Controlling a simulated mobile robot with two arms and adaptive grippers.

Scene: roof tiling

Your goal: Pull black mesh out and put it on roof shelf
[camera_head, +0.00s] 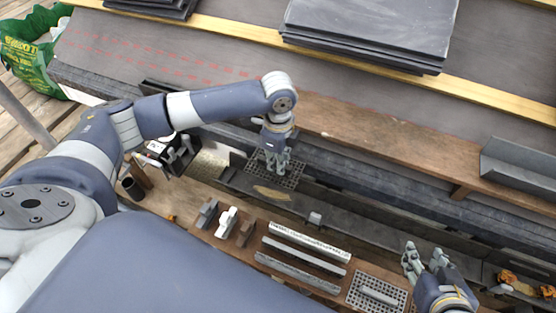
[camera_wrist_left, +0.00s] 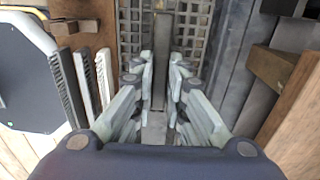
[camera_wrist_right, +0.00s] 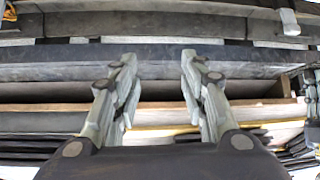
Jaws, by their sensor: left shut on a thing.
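A black mesh (camera_head: 288,180) with a square grid is under my left gripper (camera_head: 277,165), over the dark gutter trough (camera_head: 330,207). In the left wrist view the mesh (camera_wrist_left: 133,32) lies beyond the fingers, with a grey bar (camera_wrist_left: 158,75) along its middle. My left gripper (camera_wrist_left: 158,92) is shut on this bar. The brown wooden roof shelf (camera_head: 385,142) runs just above the mesh. My right gripper (camera_head: 426,260) is at the lower right, apart from the mesh. In the right wrist view the right gripper (camera_wrist_right: 157,75) is open and empty.
A second mesh (camera_head: 366,301) with a bar lies on the lower wooden board. Beside it are long grey strips (camera_head: 305,257) and small blocks (camera_head: 208,212). Slates (camera_head: 370,25) are stacked on the roof. A grey angled piece (camera_head: 520,165) sits at the shelf's right.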

